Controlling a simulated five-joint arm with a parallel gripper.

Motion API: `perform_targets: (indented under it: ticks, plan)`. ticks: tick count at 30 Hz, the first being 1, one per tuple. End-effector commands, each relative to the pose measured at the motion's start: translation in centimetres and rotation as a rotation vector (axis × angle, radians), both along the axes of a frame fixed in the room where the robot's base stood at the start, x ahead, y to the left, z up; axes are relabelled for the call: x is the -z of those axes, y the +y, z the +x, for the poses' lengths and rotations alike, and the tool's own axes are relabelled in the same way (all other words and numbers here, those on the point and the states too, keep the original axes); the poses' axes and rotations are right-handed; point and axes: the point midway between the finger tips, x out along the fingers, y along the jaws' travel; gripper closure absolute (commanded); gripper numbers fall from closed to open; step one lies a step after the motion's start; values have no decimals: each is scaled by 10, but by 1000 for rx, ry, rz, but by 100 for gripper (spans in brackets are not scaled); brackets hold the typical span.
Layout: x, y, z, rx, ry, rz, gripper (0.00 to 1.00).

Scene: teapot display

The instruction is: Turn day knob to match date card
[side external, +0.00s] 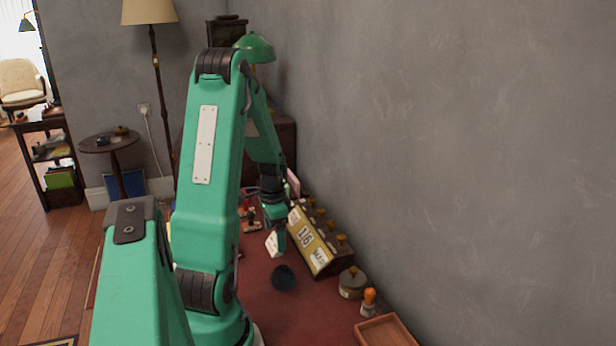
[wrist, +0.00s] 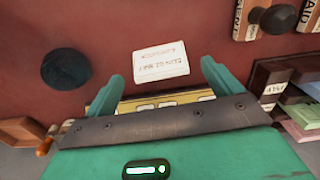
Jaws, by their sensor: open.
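The desk calendar (side external: 318,255) has a yellow front, a dark wooden body and several round knobs along its top.
A dark round object (side external: 284,277) is on the red desktop in front of the calendar. A round lidded pot (side external: 352,283), an orange-handled stamp (side external: 369,301) and a wooden tray (side external: 398,328) stand nearer the camera. The grey wall (side external: 450,150) is close behind the calendar.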

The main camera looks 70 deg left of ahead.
Motion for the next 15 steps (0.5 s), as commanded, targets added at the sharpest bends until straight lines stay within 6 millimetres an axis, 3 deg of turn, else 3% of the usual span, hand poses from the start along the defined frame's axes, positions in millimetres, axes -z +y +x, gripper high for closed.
perform_targets:
  ticks: [6,15]
  plan:
    - [20,0,0,0,1,-1,9]
    - [25,0,0,0,0,0,9]
